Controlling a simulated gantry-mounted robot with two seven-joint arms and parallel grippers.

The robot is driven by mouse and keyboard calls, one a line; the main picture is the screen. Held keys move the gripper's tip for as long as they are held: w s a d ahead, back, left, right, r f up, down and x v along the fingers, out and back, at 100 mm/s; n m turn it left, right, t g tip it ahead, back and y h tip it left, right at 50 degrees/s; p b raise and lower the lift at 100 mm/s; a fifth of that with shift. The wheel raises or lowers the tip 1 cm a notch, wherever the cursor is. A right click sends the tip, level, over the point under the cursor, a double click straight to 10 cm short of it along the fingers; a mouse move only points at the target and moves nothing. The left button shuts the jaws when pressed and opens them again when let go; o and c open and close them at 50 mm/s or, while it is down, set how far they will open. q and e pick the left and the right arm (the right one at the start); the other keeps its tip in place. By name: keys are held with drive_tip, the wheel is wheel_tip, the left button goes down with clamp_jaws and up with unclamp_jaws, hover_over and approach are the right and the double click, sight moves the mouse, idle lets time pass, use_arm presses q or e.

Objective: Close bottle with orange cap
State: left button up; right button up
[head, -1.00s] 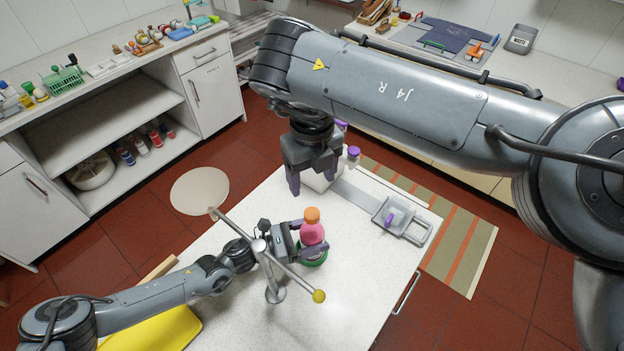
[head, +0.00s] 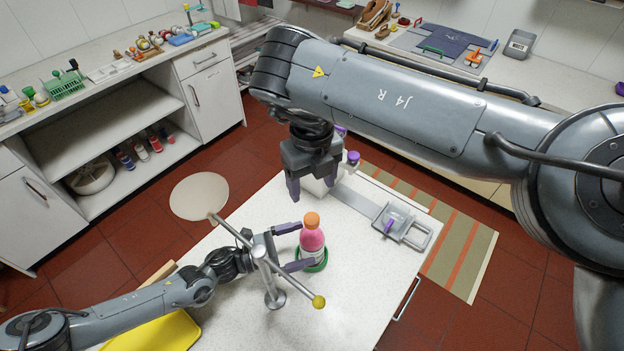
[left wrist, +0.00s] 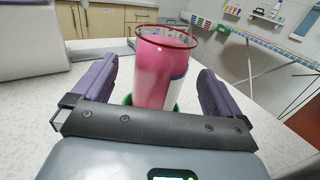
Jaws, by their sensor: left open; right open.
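The pink bottle (head: 312,241) stands upright on a green round base (head: 316,266) on the white table. In the left wrist view the bottle (left wrist: 162,75) shows between the spread fingers, with gaps on both sides; no cap shows there. My right gripper (head: 312,182) is open and empty, behind the bottle in the picture.
A metal stand (head: 274,297) with a slanting bar and yellow ball (head: 319,301) rises close to my left gripper. A grey tray-like tool with a purple part (head: 390,226) lies at the right. A purple-capped container (head: 353,158) stands at the back. The table's right front is clear.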

use_arm(q)
drive_tip(key=v, duration=0.6)
drive_tip(key=shift+s+a, duration=0.1)
drive_tip(key=shift+a, duration=0.25)
